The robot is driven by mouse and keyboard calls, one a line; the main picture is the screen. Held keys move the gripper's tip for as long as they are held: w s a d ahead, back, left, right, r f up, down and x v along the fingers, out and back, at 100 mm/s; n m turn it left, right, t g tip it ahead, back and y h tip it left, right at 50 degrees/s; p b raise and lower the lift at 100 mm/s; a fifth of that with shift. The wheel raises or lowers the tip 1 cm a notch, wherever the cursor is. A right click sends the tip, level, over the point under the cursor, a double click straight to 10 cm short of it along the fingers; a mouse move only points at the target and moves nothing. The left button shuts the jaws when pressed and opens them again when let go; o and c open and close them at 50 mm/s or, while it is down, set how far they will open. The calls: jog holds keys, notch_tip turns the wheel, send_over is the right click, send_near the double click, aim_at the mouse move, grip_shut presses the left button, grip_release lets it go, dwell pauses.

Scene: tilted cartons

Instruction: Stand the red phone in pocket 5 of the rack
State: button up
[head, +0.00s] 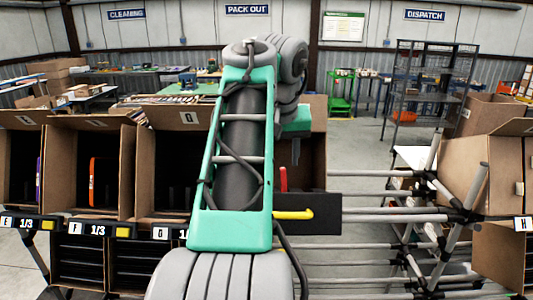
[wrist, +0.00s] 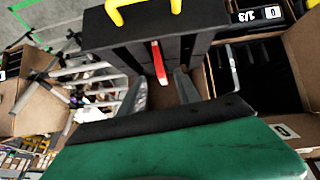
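The red phone (wrist: 159,62) shows as a narrow upright red edge at the dark rack (wrist: 118,54) in the wrist view. It seems to stand in one of the rack's slots; I cannot read which pocket. In the head view the red phone (head: 283,179) sticks up above the rack (head: 322,228), just right of my arm. The rack has yellow handles. My gripper (wrist: 160,82) is open in the wrist view, its two grey fingers apart on either side of the phone's lower end, with gaps visible.
Another carton (head: 500,180) is at right. Grey pipe rails (head: 385,212) run right of the rack. Open floor (head: 358,143) lies behind.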

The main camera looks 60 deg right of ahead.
aim_at(284, 173)
jog(key=b+x, duration=0.5)
jog(key=x, duration=0.1)
jog(key=shift+f, duration=0.4)
jog(key=shift+d+f, duration=0.15)
jog(key=shift+f, duration=0.1)
jog(key=shift+c, duration=0.5)
grip_shut()
jog(key=shift+r, duration=0.15)
